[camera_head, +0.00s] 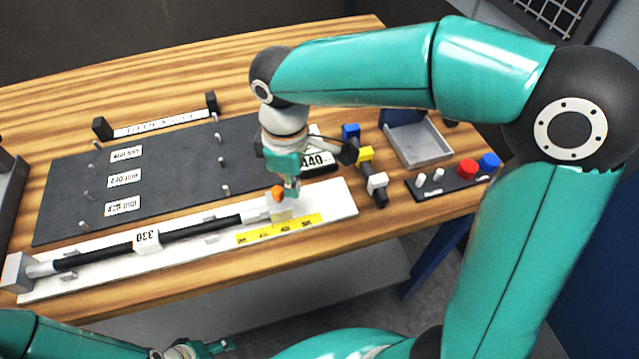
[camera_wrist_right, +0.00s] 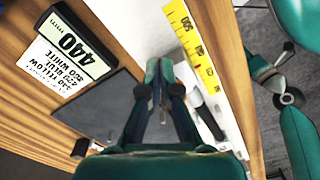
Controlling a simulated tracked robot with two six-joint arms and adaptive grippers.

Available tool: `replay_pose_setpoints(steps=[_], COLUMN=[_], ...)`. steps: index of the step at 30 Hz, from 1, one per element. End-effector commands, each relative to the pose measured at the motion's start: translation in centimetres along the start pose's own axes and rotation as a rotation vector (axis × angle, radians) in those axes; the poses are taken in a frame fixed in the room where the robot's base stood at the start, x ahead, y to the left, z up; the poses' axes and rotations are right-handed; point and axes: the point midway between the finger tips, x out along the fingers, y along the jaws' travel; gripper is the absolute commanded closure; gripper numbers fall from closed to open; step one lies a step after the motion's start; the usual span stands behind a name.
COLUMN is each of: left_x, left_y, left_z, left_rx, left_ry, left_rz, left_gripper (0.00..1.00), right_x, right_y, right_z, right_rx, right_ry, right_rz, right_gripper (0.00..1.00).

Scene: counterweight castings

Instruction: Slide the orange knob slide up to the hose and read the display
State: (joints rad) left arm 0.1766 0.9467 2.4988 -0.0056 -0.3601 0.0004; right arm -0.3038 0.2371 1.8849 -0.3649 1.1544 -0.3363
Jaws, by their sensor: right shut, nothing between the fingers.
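The orange knob (camera_head: 277,192) stands on a pale slide block (camera_head: 282,213) at the right end of the white gauge rail. The black hose (camera_head: 100,252), with a 330 tag, lies along the rail. Its right metal end (camera_head: 256,214) is close beside the slide; I cannot tell whether they touch. My right gripper (camera_head: 291,192) is shut and empty, beside the knob on its right. The display (camera_head: 318,159) behind it is partly covered; in the right wrist view the display (camera_wrist_right: 75,42) reads 440. My left gripper (camera_head: 215,348) is partly visible at the bottom.
A yellow scale (camera_head: 279,230) runs along the rail's front. A dark pegged board (camera_head: 180,170) with length labels lies behind. To the right are coloured blocks (camera_head: 364,155), a grey tray (camera_head: 421,145) and a panel with red (camera_head: 467,168) and blue buttons.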

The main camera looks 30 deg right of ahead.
Motion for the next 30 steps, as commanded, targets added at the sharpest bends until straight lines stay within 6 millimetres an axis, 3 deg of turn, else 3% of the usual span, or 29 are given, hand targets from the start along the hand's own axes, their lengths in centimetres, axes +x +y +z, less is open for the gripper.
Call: replay_pose_setpoints(steps=[21, 30], left_x=[-5.1, -5.5], left_y=[1.8, 2.0], left_z=[0.0, 0.0], left_rx=[0.000, 0.000], left_ry=[0.000, 0.000], left_rz=[0.000, 0.000], left_gripper=[0.38, 0.38], right_x=[-6.1, -6.7], right_y=[0.0, 0.0], right_z=[0.0, 0.0], right_rx=[0.001, 0.001], right_ry=[0.002, 0.001], right_rz=[0.001, 0.001], right_gripper=[1.00, 1.00])
